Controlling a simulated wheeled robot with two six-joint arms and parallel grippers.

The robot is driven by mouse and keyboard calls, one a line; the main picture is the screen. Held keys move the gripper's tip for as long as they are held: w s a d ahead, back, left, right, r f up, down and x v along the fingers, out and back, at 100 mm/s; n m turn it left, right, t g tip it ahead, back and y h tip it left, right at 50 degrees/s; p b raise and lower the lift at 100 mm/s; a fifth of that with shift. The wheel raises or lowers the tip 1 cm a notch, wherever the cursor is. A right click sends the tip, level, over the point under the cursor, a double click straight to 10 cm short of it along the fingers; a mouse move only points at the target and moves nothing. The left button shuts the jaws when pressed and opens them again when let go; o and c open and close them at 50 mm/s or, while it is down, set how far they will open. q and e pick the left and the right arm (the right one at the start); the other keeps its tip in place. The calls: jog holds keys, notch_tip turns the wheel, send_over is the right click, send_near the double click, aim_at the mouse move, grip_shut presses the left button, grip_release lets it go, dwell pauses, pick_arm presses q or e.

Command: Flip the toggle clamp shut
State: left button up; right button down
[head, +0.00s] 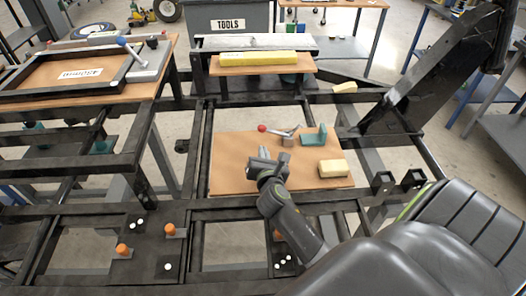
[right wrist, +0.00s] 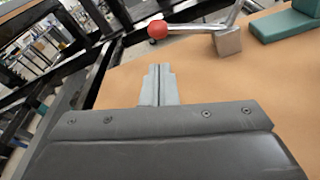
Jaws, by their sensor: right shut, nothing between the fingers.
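The toggle clamp (head: 287,138) stands on a brown board (head: 235,150), with a metal base, a lever and a red ball knob (head: 262,128) at the lever's left end. In the right wrist view the red knob (right wrist: 157,29) is beyond the fingertips and the clamp base (right wrist: 228,42) is to the right. The lever reaches sideways from the base to the knob. My right gripper (head: 262,153) is shut and empty, just in front of the knob and apart from it; its closed fingers (right wrist: 158,72) show in the wrist view. My left gripper is not in view.
A teal block (head: 315,137) stands right of the clamp, and a cream block (head: 332,168) lies on the board's right side. A black seat (head: 400,250) fills the lower right. Dark frame rails surround the board. The board's left part is clear.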

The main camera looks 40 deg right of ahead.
jog(key=x, duration=0.6)
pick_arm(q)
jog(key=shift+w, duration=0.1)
pick_arm(e)
jog(key=shift+x, duration=0.8)
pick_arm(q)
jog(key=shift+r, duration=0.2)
pick_arm(e)
jog(key=shift+d+r+m, duration=0.1)
jog(key=shift+r+m, duration=0.2)
